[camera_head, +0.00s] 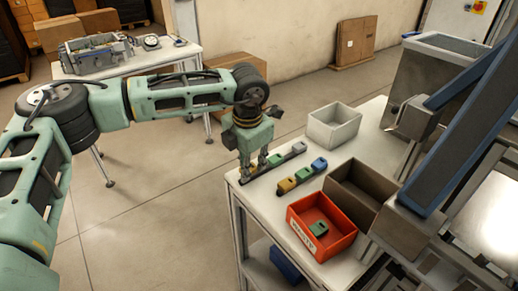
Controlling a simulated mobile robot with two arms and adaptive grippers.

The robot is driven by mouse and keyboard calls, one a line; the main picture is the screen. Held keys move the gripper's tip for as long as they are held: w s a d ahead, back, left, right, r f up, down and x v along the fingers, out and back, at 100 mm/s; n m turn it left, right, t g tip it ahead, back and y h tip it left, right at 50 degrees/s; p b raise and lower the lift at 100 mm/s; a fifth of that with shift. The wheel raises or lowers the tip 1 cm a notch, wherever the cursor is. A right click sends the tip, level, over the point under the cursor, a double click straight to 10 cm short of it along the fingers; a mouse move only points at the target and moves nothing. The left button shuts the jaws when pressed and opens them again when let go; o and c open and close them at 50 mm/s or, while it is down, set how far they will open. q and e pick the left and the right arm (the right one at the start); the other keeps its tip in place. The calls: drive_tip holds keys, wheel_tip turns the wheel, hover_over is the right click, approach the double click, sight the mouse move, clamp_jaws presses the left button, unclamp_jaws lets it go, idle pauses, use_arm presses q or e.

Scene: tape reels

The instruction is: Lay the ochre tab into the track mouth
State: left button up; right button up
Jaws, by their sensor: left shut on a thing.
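My left gripper (255,174) points down at the near-left end of a dark track strip (270,166) on the white table. It is shut on a small ochre tab (252,168), mostly hidden by the fingers. I cannot tell whether the tab touches the track. A green piece (277,159) and another greenish piece (299,148) sit farther along the track. The track mouth is not clear behind the gripper. A second strip beside it carries an ochre block (286,186), a green block (303,175) and a blue block (319,164). My right gripper is not in view.
An orange-red bin (333,245) with a green piece inside stands at the table's front. A brown bin (352,207) and a light grey bin (334,139) stand behind it. The blue-and-grey beams (465,120) reach over the right side. A side table (185,55) stands far left.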

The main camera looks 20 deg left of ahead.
use_arm(q)
drive_tip(key=shift+d+f, duration=0.1)
drive_tip(key=shift+f, duration=0.55)
drive_tip(key=shift+f, duration=0.2)
drive_tip(key=o, duration=0.7)
drive_tip(key=shift+r, duration=0.1)
